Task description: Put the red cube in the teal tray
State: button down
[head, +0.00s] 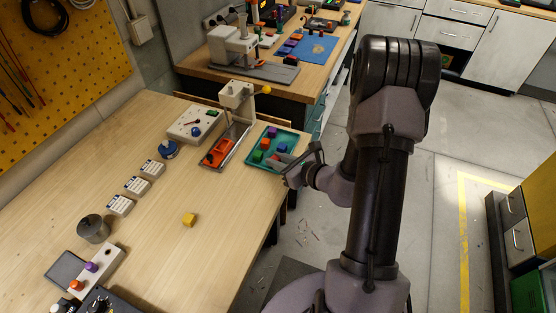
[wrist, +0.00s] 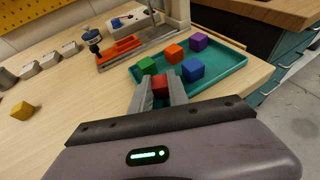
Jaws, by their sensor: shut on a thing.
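The red cube (wrist: 160,85) is between the two grey fingers of my gripper (wrist: 161,91), which are shut on it. In the wrist view the cube is at the near side of the teal tray (wrist: 226,76); I cannot tell whether it touches the tray's floor. In the head view my gripper (head: 284,162) is over the near right part of the tray (head: 294,137), and the fingers partly hide the cube (head: 275,157). The tray holds a green cube (wrist: 147,66), an orange cube (wrist: 173,53), a blue cube (wrist: 193,70) and a purple cube (wrist: 198,42).
A grey tray with an orange item (head: 219,153) stands left of the teal tray. A yellow cube (head: 189,220) lies alone on the bench, with clear wood around it. A white-and-grey stand (head: 237,97) rises behind. The bench edge is close to the teal tray.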

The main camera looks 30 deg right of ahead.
jog(key=shift+f, duration=0.15)
jog(key=c, duration=1.5)
grip_release()
jog(key=shift+c, duration=0.2)
